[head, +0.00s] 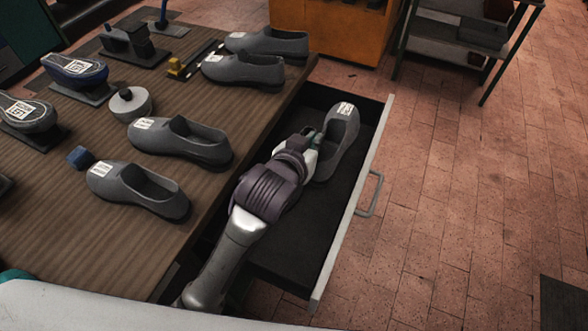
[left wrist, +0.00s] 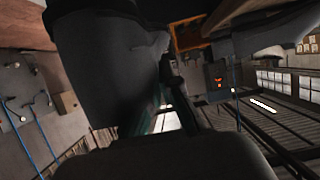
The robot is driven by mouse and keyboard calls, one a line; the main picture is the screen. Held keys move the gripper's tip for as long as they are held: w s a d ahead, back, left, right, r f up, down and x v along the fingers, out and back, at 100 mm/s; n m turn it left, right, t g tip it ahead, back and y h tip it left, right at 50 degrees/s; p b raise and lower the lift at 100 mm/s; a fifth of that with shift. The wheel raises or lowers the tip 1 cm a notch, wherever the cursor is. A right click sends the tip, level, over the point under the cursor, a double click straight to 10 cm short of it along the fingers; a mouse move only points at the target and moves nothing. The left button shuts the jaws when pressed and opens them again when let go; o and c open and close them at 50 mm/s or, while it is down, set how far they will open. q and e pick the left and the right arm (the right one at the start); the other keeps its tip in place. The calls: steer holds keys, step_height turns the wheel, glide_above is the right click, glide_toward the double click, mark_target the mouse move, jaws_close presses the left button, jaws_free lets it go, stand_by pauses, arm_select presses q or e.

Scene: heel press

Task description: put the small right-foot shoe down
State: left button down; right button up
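A grey shoe (head: 343,148) with a white label stands over the open drawer, near its far end. My left gripper (head: 316,140) reaches over the drawer and is shut on the shoe's near side. I cannot tell whether the sole touches the drawer floor. In the left wrist view the shoe (left wrist: 108,65) fills the upper left as a large dark shape, close against the gripper, and hides part of the fingers. My right gripper is not in view.
The open drawer (head: 285,262) has a dark floor and a pale front with a handle. The wooden table (head: 95,245) to the left holds several grey shoes, shoe forms, a round white-grey piece and a blue block (head: 79,157). An orange cabinet (head: 328,32) and a dark shelf stand behind.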

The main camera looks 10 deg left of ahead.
arm_select(q)
steer(key=shift+w+d+f, duration=0.2)
steer(key=shift+d+f, duration=0.15)
steer(key=shift+d, duration=0.05)
steer(key=f, duration=0.5)
steer(key=s+f, duration=0.1)
steer(key=f, duration=0.1)
steer(key=shift+s+f, duration=0.1)
steer(key=shift+f, duration=0.15)
step_height(320, 180, down, 9)
steer(key=shift+r+b, duration=0.2)
steer(key=shift+b, duration=0.25)
steer(key=shift+f, duration=0.35)
steer(key=c, duration=1.8)
jaws_free()
steer(key=shift+f, duration=0.3)
steer(key=o, duration=0.5)
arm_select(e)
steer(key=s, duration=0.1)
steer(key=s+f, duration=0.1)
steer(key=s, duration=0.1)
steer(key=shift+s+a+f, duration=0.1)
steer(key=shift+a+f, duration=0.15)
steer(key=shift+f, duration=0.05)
